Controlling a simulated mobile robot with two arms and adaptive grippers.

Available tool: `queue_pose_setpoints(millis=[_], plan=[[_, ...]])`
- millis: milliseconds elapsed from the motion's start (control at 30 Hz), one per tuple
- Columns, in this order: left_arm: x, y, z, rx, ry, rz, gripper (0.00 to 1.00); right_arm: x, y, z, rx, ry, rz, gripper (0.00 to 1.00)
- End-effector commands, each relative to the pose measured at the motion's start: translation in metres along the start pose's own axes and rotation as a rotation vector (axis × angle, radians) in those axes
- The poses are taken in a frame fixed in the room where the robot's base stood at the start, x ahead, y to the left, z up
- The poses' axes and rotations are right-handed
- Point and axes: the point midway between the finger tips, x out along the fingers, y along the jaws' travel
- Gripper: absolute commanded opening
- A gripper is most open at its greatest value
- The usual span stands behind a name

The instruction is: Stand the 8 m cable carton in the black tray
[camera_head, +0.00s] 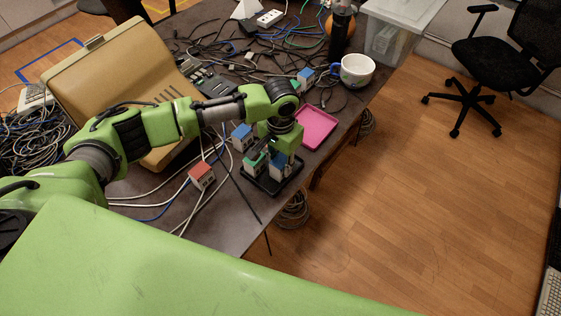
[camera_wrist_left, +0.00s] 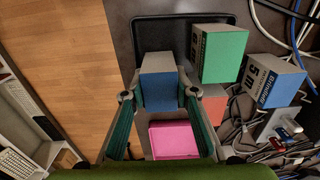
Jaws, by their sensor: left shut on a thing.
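The black tray (camera_head: 262,188) lies near the table's front edge; its corner shows in the left wrist view (camera_wrist_left: 150,28). My left gripper (camera_head: 279,157) is shut on a blue-topped carton (camera_head: 277,169), which is upright at the tray; it also shows between the fingers in the left wrist view (camera_wrist_left: 160,90). Its label is hidden, and I cannot tell whether its base touches the tray. A green-topped carton (camera_head: 254,164) stands beside it, at the tray's left part; it shows in the left wrist view (camera_wrist_left: 224,55). My right gripper is not in view.
A blue carton marked 5 m (camera_wrist_left: 275,88) stands close by, and a red-topped carton (camera_head: 201,176) is to the left. A pink tray (camera_head: 316,127) lies behind. Loose cables, a mug (camera_head: 356,70) and a tan case (camera_head: 100,70) crowd the table.

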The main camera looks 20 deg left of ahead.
Motion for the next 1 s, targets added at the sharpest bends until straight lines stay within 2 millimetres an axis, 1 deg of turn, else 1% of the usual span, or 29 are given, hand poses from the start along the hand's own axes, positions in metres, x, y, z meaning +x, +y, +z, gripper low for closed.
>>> queue_pose_setpoints(millis=[100, 367, 400, 767, 867, 967, 1000], plan=[[0.002, 0.000, 0.000, 0.001, 0.000, 0.000, 0.03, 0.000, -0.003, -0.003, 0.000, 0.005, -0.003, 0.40], [0.005, 0.001, 0.000, 0.001, -0.001, 0.000, 0.03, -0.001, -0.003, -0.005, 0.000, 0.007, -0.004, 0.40], [0.005, 0.001, 0.000, 0.001, -0.001, 0.000, 0.34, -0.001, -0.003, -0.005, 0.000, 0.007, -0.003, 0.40], [0.003, 0.000, 0.000, 0.001, 0.001, 0.000, 0.34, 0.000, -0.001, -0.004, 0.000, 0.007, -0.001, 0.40], [-0.006, 0.001, -0.001, 0.001, 0.002, 0.002, 0.34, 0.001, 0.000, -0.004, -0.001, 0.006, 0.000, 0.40], [-0.022, 0.001, -0.001, 0.003, 0.003, 0.001, 0.34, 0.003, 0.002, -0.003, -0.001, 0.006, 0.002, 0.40], [-0.030, 0.001, -0.001, 0.002, 0.005, 0.001, 0.34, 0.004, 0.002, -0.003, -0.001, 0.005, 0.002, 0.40]])
